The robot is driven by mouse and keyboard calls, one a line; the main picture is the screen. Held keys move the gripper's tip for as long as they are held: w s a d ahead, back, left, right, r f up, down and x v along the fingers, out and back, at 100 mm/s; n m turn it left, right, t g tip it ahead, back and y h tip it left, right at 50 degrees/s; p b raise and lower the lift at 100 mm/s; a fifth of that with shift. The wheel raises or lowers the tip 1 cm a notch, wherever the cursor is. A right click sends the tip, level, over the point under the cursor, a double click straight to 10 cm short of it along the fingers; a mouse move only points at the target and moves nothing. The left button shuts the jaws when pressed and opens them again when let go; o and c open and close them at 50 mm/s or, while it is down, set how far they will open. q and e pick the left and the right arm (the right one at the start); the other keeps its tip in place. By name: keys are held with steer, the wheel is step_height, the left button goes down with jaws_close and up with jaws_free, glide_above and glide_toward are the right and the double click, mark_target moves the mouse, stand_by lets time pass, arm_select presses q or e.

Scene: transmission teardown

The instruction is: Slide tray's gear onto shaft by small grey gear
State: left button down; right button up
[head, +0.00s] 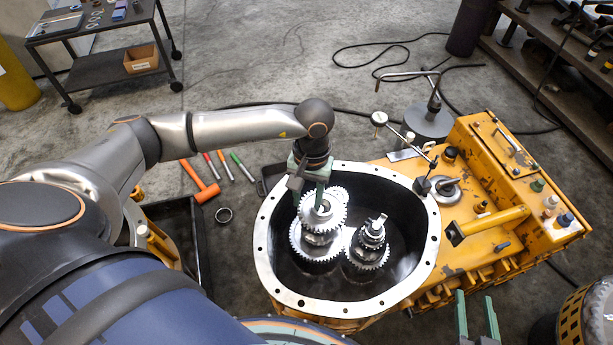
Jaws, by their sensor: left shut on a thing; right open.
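My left gripper (309,196) reaches into the open housing from above, its green fingers shut at the back rim of a toothed silver gear (336,218). This gear is at the top of the left gear stack, above a larger silver gear (303,252). I cannot tell whether it is around the shaft or just above it. To its right stands another shaft (376,221) with a small grey gear (372,237) and a wider gear (370,258) lower down. A black tray (201,245) is on the floor at left, partly hidden by my arm. My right gripper (477,318) is open and empty at the bottom edge.
The housing's pale bolt-hole rim (265,250) surrounds the gears. The yellow transmission case (490,235) extends right. A stand with a round base (429,122) is behind.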

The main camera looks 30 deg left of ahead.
arm_select(q)
steer(key=w+a+f+n+b, duration=0.2)
steer(key=w+f+n+b, duration=0.1)
steer(key=f+b, duration=0.7)
steer(key=w+a+f+n+h+b, duration=0.1)
steer(key=w+a+f+n+b, duration=0.2)
steer(key=w+f+b, duration=0.3)
steer(key=shift+w+f+n+t+b, duration=0.3)
steer(key=shift+f+n+b, duration=0.5)
steer(key=shift+f+b, duration=1.45)
arm_select(e)
steer(key=s+a+r+n+t+y, duration=0.2)
steer(key=r+n+t+y, duration=0.2)
steer(key=r+y, duration=0.2)
steer(key=s+a+r+n+t+y, duration=0.1)
steer(key=s+r+n+t+y, duration=0.2)
steer(key=r+n+t+y, duration=0.1)
steer(key=shift+a+r+n+y, duration=0.45)
steer(key=shift+r+y, duration=0.55)
steer(key=shift+r, duration=0.75)
arm_select(q)
steer(key=shift+a+f, duration=0.1)
arm_select(e)
steer(key=shift+d, duration=0.1)
arm_select(q)
steer(key=shift+f+b, duration=0.4)
steer(key=shift+f, duration=0.1)
arm_select(e)
steer(key=shift+f, duration=0.6)
